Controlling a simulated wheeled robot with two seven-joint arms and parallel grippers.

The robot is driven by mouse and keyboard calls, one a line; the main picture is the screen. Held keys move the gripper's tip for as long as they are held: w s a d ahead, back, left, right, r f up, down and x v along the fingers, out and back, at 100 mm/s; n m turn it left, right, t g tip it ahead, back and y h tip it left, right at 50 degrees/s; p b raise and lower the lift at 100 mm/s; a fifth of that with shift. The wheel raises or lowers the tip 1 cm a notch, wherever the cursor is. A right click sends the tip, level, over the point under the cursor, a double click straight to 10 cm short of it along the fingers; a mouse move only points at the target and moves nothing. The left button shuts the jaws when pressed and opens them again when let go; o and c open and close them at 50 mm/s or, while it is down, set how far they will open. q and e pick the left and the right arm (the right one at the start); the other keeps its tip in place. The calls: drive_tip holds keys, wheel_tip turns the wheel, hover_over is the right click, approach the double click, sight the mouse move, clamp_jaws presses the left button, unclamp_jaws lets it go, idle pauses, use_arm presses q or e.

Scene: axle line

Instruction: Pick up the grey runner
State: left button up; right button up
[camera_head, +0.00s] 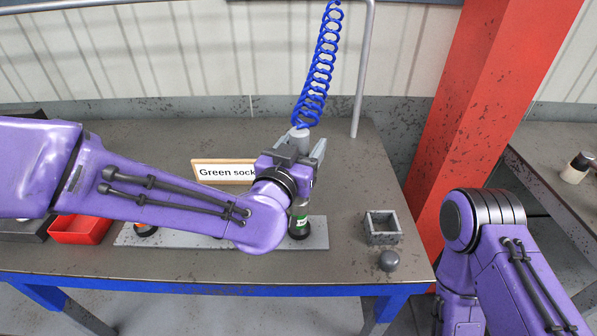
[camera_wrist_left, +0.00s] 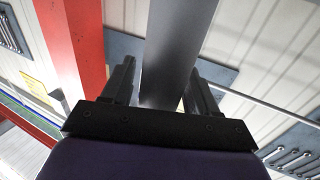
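The grey runner (camera_head: 299,135) hangs upright on a blue coiled hose above the bench in the head view. My left gripper (camera_head: 301,150) is at it, with one finger on each side of its body. In the left wrist view, the runner's grey body (camera_wrist_left: 168,60) stands between the two fingers, which are apart. A narrow gap shows beside the left finger there. Contact on the other side is unclear. The runner's lower part is hidden behind my left gripper and wrist. My right gripper is out of view; only part of that arm shows.
A grey plate (camera_head: 318,232) holds a black-and-green socket (camera_head: 299,220) below my left wrist. A "Green socket" sign (camera_head: 222,172) stands behind. A red tray (camera_head: 80,229) is at left, an open grey box (camera_head: 382,229) and grey knob (camera_head: 388,260) at right. A red pillar (camera_head: 490,90) rises right.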

use_arm(q)
clamp_jaws()
idle(1.1)
drive_tip(key=shift+r, duration=0.15)
